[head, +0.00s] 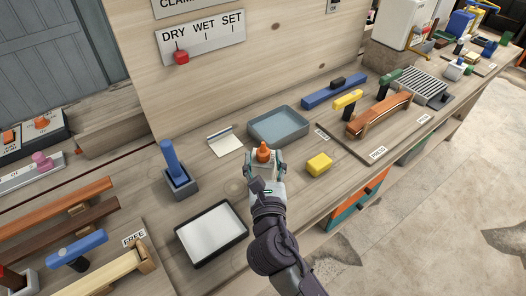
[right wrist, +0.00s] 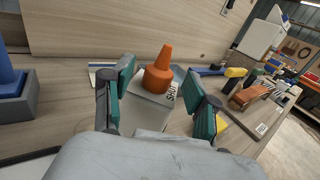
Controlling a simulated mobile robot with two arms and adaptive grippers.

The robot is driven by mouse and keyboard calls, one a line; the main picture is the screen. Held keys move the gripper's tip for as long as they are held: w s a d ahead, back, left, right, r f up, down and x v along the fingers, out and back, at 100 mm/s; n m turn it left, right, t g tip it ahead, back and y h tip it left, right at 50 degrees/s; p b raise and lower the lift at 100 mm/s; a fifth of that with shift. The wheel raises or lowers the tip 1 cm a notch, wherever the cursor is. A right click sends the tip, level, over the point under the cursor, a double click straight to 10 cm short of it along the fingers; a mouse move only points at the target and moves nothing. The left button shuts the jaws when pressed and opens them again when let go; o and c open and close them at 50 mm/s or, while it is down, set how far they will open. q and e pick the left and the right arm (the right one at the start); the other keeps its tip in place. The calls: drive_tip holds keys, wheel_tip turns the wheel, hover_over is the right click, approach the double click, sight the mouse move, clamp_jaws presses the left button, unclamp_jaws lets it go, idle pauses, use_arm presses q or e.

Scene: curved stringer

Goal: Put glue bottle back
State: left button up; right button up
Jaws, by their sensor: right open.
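The glue bottle has an orange cone nozzle (head: 263,151) and stands upright near the middle of the bench. In the right wrist view the orange nozzle (right wrist: 158,72) and pale grey body (right wrist: 146,108) show between my fingers. My right gripper (head: 265,167) is open around the bottle, one green-padded finger on each side. In the right wrist view, gaps show between both fingers (right wrist: 160,92) and the bottle. The bottle's lower part is hidden by my gripper. My left gripper is not in view.
A blue-grey tray (head: 279,126) lies just behind the bottle. A yellow block (head: 318,164) is to the right, a blue handle in a grey holder (head: 177,178) to the left. A black-rimmed white tray (head: 211,234) is in front left. A faint ring mark (head: 235,187) lies on bare wood.

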drive_tip(key=s+b, duration=0.1)
drive_tip(key=s, duration=0.8)
drive_tip(key=shift+d, duration=0.3)
